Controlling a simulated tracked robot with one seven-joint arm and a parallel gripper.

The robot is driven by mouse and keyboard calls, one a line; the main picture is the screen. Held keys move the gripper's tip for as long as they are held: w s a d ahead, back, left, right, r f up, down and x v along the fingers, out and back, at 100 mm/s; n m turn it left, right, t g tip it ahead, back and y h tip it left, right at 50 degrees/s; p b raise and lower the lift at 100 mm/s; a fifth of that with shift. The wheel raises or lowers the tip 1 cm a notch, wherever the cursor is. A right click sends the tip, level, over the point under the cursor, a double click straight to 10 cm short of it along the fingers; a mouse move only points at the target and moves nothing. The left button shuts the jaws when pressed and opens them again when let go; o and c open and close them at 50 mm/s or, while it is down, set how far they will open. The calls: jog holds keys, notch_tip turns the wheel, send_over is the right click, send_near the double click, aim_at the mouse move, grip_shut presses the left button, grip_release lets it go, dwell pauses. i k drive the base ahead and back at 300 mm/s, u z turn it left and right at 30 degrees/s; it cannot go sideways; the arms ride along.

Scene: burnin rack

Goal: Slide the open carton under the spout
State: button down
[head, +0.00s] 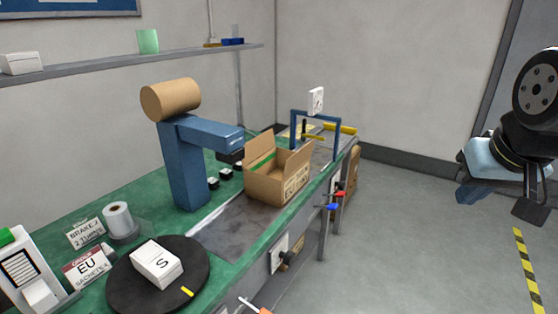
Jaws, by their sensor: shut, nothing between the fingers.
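The open carton (270,189) is a brown cardboard box with raised flaps, upright on the bench's grey metal strip. Something green shows at its left flap. The spout (231,157) is the dark end of a blue arm on a blue post (188,175) topped by a brown roll (171,100). The spout's tip appears just left of the carton, near its left flap; the carton's opening looks right of it. My gripper (492,194) hangs at the far right over the floor, shut and empty, well apart from the carton. Its fingertips are small and partly unclear.
A blue frame (293,128) stands behind the carton. A black turntable (120,292) bears a white box marked S (157,263). Red and blue handles (330,207) stick out from the bench's front edge.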

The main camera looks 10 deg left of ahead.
aim_at(263, 183)
jog(key=i, duration=1.4)
